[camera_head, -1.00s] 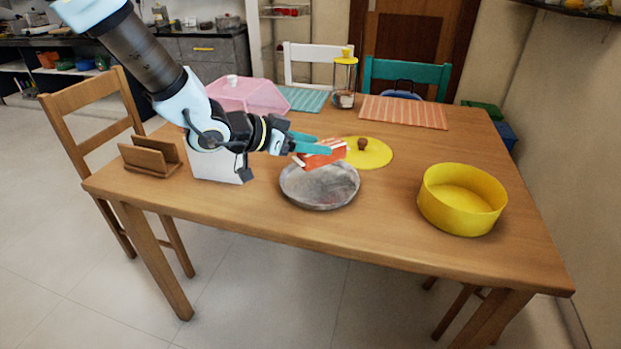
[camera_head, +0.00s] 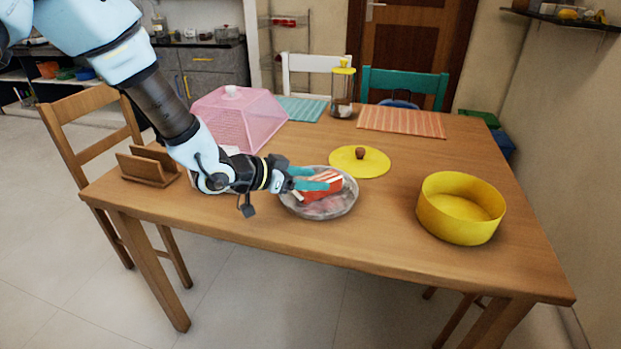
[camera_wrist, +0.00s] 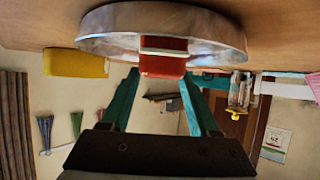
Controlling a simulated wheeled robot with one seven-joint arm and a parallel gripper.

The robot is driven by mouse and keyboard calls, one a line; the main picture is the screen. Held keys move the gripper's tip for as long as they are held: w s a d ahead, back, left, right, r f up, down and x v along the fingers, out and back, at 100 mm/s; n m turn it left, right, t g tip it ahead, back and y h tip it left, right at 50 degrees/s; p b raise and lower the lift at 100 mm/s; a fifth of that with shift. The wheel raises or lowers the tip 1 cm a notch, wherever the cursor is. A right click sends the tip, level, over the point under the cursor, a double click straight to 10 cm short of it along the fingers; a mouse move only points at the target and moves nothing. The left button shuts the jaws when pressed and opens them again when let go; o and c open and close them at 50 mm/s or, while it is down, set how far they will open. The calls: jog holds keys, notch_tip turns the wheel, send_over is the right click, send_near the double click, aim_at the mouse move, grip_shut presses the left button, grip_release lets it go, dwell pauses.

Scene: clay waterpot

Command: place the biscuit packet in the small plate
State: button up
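The biscuit packet (camera_head: 322,195), red-orange with white parts, is at the small plate, a round grey metal-like dish (camera_head: 343,208). In the head view it lies within the plate's rim; I cannot tell whether it rests on the bottom. My gripper (camera_head: 318,180) reaches in from the left, its teal fingers on either side of the packet and low over the plate. In the wrist view the packet (camera_wrist: 162,64) sits between the fingertips (camera_wrist: 160,76), in front of the plate (camera_wrist: 100,42). The fingers appear closed on it and hide part of it.
A yellow lid (camera_head: 372,165) with a brown knob lies behind the plate. A yellow round pot (camera_head: 452,222) stands to the right. A pink mesh cover (camera_head: 240,115) and a wooden holder (camera_head: 148,167) are to the left. The table (camera_head: 395,200) is clear between plate and pot.

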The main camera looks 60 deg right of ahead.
jog(key=o, duration=0.3)
jog(key=shift+r, duration=0.25)
jog(key=v, duration=1.2)
jog(key=shift+f, duration=0.15)
